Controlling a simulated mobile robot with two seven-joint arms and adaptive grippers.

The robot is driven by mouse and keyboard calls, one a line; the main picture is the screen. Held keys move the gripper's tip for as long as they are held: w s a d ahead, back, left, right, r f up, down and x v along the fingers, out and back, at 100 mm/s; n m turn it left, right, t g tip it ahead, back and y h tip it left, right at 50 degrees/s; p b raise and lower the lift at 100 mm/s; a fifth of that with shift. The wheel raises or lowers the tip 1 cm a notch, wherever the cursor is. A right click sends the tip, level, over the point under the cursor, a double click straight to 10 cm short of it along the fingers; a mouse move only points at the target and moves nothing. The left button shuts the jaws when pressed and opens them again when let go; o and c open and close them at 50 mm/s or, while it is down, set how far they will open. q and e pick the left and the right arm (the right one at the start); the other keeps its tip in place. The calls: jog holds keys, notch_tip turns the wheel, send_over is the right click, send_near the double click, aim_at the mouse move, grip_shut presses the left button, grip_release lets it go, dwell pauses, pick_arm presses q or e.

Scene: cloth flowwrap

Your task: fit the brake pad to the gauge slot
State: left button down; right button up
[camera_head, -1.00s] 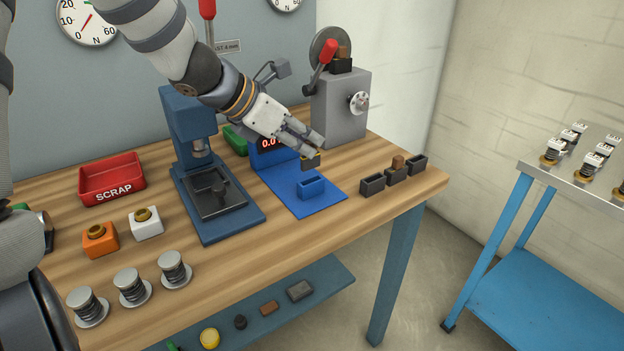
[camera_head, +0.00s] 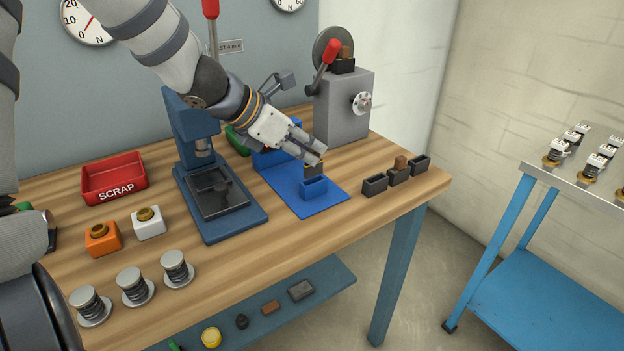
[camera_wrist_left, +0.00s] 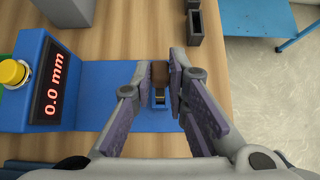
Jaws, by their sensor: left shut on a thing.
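My left gripper (camera_head: 317,157) is shut on the brake pad (camera_head: 313,169), a small dark piece in the head view. It holds the pad just above the blue gauge slot (camera_head: 313,188), which stands on the blue gauge base (camera_head: 327,207). I cannot tell whether the pad's lower edge is inside the slot. In the left wrist view, a brown face of the pad (camera_wrist_left: 160,74) shows between the fingertips (camera_wrist_left: 159,77), with the blue slot (camera_wrist_left: 160,102) directly below it in the picture. The gauge display (camera_wrist_left: 52,86) reads 0.0 mm. My right gripper is out of view.
A blue press (camera_head: 204,175) stands left of the gauge, and a grey machine (camera_head: 343,108) stands behind it. Small dark holders (camera_head: 375,185) sit to the right near the table edge. A red scrap bin (camera_head: 114,180) is at far left.

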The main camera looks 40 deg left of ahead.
aim_at(305, 167)
pick_arm(q)
jog(key=shift+f, duration=0.1)
dwell(0.3)
jog(key=shift+f, duration=0.35)
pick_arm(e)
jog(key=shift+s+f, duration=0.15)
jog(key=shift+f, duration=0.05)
pick_arm(q)
jog(key=shift+f+b, duration=0.55)
jog(key=shift+f, duration=1.2)
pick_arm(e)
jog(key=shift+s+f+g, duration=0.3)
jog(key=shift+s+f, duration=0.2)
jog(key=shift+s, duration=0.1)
pick_arm(q)
jog(key=c, duration=1.5)
grip_release()
